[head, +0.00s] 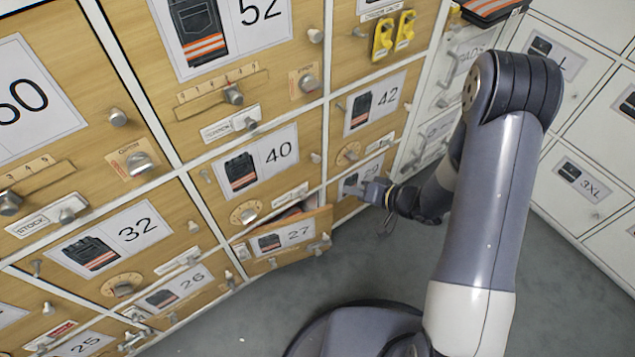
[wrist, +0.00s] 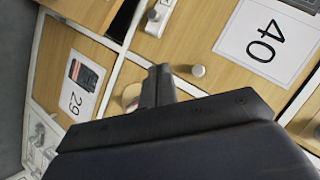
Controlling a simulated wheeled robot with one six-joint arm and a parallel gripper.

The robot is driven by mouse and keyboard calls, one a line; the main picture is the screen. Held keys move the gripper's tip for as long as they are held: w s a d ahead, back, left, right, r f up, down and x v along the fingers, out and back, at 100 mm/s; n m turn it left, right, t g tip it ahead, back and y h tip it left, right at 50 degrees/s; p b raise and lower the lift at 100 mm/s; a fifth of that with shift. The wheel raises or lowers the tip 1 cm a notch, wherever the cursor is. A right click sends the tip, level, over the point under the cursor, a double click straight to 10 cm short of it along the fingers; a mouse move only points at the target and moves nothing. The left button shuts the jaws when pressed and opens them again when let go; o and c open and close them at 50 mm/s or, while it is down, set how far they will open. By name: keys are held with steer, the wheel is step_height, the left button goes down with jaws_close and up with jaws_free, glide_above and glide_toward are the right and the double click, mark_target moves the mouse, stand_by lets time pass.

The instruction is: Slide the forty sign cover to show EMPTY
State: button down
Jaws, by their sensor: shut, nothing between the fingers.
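The locker door marked 40 (head: 222,205) is shut. Its small sign and cover (head: 289,195) sit low on the door, below the number card (head: 262,160); the lettering is too small to read. In the wrist view the sign (wrist: 157,17) shows at the top edge with a grey tab, partly cut off. My gripper (head: 369,191) is shut and empty. It is to the right of the forty sign, apart from it, in front of the 29 card. In the wrist view the closed fingers (wrist: 158,85) are below the sign and left of a round knob (wrist: 198,71) on the 40 door.
The door marked 27 (head: 285,250) stands ajar below the 40 door, with dark and red contents showing. Dials, knobs and latches stick out from neighbouring doors. Yellow padlocks (head: 393,34) hang above the 42 door. The grey floor (head: 250,315) is clear in front.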

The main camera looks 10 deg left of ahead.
steer(key=b, duration=0.5)
glide_toward(302, 192)
steer(key=w+a+f, duration=0.2)
steer(key=a, duration=0.1)
steer(key=shift+w+a, duration=0.1)
steer(key=shift+w, duration=0.15)
steer(key=shift+s+a+f, duration=0.25)
steer(key=shift+a+f, duration=0.05)
steer(key=shift+a, duration=0.05)
steer(key=shift+s+a, duration=0.1)
steer(key=s+a, duration=0.4)
steer(key=shift+s, duration=0.35)
